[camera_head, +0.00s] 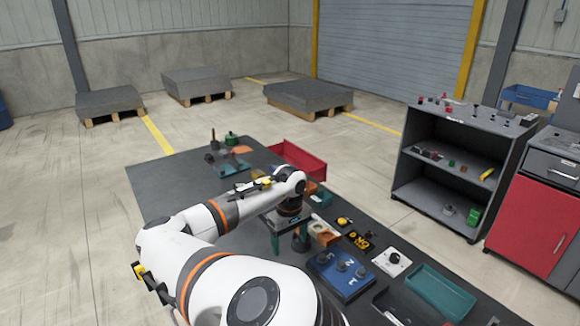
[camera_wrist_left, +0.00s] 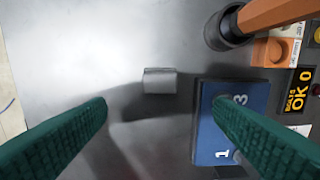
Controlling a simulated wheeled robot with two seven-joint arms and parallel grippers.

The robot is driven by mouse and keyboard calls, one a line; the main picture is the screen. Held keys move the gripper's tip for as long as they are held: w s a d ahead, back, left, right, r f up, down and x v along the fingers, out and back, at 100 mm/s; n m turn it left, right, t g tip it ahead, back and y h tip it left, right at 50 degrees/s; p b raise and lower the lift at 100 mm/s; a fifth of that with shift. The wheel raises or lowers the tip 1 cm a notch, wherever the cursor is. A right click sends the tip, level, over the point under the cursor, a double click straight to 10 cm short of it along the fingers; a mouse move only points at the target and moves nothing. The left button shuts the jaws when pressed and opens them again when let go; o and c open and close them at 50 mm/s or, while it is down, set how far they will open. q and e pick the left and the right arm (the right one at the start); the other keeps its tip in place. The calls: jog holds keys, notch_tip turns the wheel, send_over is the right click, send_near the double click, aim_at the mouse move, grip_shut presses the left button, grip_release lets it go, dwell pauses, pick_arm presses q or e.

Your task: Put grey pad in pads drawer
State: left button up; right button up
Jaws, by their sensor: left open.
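The grey pad (camera_wrist_left: 160,81) is a small light-grey block on the dark table top, in the middle of the left wrist view. It is not made out in the head view, where my arm and gripper cover that area. My left gripper (camera_head: 288,244) is low over the table; its teal fingers also show in the left wrist view (camera_wrist_left: 162,112). They are open and apart, with nothing between them, and the pad lies beyond their tips. No drawer is clearly marked as the pads drawer; a grey drawer front (camera_head: 553,168) tops the cabinet at the right. My right gripper is not in view.
A blue numbered panel (camera_wrist_left: 230,150) lies right of the pad, partly behind a finger. A black-ended orange tool (camera_wrist_left: 235,28) is near the top. The head view shows a teal tray (camera_head: 440,291), a red bin (camera_head: 298,160) and a grey shelf unit (camera_head: 455,147).

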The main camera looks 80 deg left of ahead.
pick_arm(q)
notch_tip(320, 180, down, 12)
jog(key=shift+a+f+p, duration=0.1)
jog(key=shift+f+p, duration=0.05)
jog(key=shift+p, duration=0.95)
jog(key=c, duration=1.2)
